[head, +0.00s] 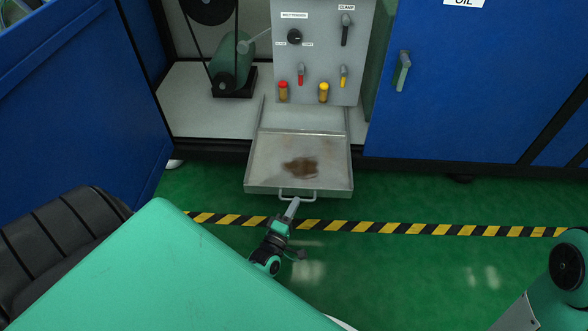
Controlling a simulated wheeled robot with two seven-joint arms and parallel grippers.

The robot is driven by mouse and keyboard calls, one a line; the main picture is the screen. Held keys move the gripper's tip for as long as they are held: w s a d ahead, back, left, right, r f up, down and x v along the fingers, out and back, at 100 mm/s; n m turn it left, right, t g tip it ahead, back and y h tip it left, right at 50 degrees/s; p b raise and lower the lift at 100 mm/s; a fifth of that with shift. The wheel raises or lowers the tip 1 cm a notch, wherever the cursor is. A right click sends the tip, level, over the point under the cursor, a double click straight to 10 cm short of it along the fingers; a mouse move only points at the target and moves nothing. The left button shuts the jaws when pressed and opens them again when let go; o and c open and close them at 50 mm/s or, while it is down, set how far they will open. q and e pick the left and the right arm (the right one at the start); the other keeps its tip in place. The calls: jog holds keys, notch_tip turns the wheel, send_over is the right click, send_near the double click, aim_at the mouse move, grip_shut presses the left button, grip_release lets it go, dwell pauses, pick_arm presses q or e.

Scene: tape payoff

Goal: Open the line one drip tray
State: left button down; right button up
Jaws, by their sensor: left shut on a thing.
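The drip tray (262,173) is a shallow grey metal tray with a brown stain on its floor. It is slid out on two rails from under the grey control panel (318,88), over the green floor. Its bar handle (309,196) is on the front face. My right gripper is not in view; only part of my right arm shows at the lower right.
A blue door (120,95) stands open at the left. A closed blue door (470,90) with a handle (402,72) is at the right. The panel carries levers and a knob. A motor (231,62) with a belt sits inside. Yellow-black tape (400,229) crosses the clear floor.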

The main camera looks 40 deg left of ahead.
pick_arm(q)
jog(key=c, duration=1.5)
grip_release()
